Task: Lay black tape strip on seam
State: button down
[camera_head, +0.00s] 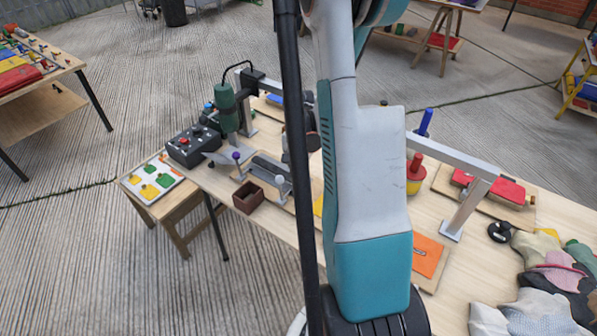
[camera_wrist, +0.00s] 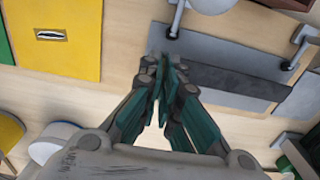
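My gripper (camera_wrist: 167,68) points down over the wooden table in the wrist view; its teal fingers meet at the tips, with nothing clearly seen between them. In the head view my arm hides it. A short black strip with a pale edge (camera_wrist: 50,35) lies on a yellow panel (camera_wrist: 75,65), left of my fingertips; I cannot tell if it is the tape. The grey work (camera_head: 268,178) also shows in the head view.
Metal clamps (camera_wrist: 303,40) stand by the grey sheets. A brown box (camera_head: 248,197), a black control box (camera_head: 193,146) and a green-bodied tool (camera_head: 226,108) stand at the table's left. Crumpled cloths (camera_head: 550,275) cover the right front. A metal rail (camera_head: 455,158) spans the right.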

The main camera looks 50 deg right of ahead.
jog(key=shift+f+b, duration=0.4)
jog(key=shift+f, duration=0.35)
jog(key=shift+a+f+b, duration=0.1)
jog(key=shift+f+b, duration=0.25)
jog(key=shift+b, duration=0.25)
dwell(0.7)
jog(key=c, duration=1.7)
grip_release()
jog(key=o, duration=0.6)
jog(key=shift+r, duration=0.2)
